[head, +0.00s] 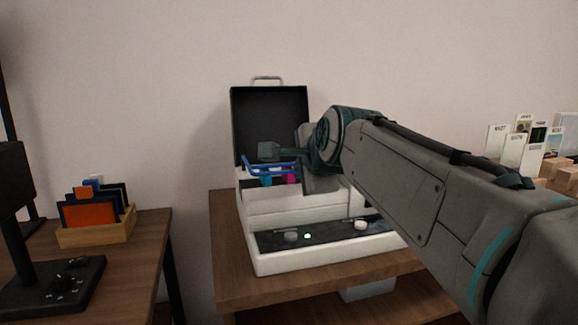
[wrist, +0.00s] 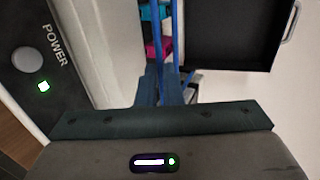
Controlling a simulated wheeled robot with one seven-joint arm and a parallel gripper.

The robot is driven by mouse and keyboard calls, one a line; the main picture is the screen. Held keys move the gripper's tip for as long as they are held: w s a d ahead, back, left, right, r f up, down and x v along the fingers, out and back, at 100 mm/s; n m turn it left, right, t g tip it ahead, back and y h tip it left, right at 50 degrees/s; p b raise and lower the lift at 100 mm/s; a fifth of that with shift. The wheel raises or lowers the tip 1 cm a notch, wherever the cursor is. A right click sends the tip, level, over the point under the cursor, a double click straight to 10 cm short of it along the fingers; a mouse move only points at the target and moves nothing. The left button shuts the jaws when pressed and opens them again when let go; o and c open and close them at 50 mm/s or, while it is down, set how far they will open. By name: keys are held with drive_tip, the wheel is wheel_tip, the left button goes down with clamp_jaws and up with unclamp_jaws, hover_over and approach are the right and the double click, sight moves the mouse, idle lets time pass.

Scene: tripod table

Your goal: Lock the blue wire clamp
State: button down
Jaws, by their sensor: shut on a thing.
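The blue wire clamp (head: 258,170) is a bent blue wire frame across the opened top of a white machine (head: 290,211). Cyan and magenta pieces (head: 291,179) show just below it. In the wrist view, the clamp's two blue wires (wrist: 176,32) run down to my gripper (wrist: 168,88). The fingers are shut on the clamp, though their exact contact is partly hidden. In the head view, my wrist and hand cover the right part of the machine's top and of the clamp.
The machine's black lid (head: 269,120) stands open behind. Its front panel (head: 310,237) has knobs and a green light. The machine stands on a wooden table (head: 228,270). A card rack (head: 100,230) is at left and labelled cards (head: 512,150) are at right.

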drive_tip(key=shift+d+f, duration=0.1)
drive_tip(key=shift+d, duration=0.05)
drive_tip(key=c, duration=1.6)
unclamp_jaws()
drive_tip(key=shift+o, duration=0.2)
drive_tip(key=shift+s, duration=0.1)
